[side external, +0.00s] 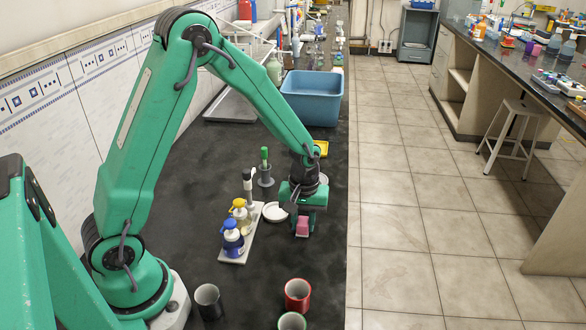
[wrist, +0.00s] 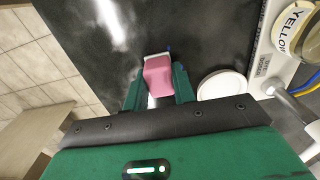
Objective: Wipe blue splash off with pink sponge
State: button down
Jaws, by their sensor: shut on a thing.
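The pink sponge (side external: 302,225) is a small block between the fingers of my gripper (side external: 302,214), low over the black bench top. In the wrist view the sponge (wrist: 158,76) sits between the two green fingers of my gripper (wrist: 159,80), which is shut on it. A white surface shows at the sponge's edges, and I cannot tell whether they touch. A small blue mark (wrist: 168,48) shows just past the sponge's far end. It may be part of the blue splash; the rest is hidden or out of view.
A round white dish (side external: 275,212) lies just left of my gripper. A pale rack (side external: 240,245) with yellow-topped and blue pump bottles stands further left. A red cup (side external: 298,294) and other cups are in front. A blue tub (side external: 312,98) is behind. The bench's right edge is close.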

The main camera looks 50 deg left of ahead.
jog(key=shift+s+d, duration=0.85)
jog(key=shift+s, duration=0.05)
notch_tip(320, 180, up, 8)
dwell(0.5)
jog(key=s+d+r, duration=0.3)
jog(key=s+d, duration=0.3)
jog(key=s, duration=0.4)
send_over(272, 237)
notch_tip(272, 237, down, 7)
jog(key=shift+r, duration=0.1)
dwell(0.5)
jog(key=shift+f, duration=2)
jog(key=shift+f, duration=0.1)
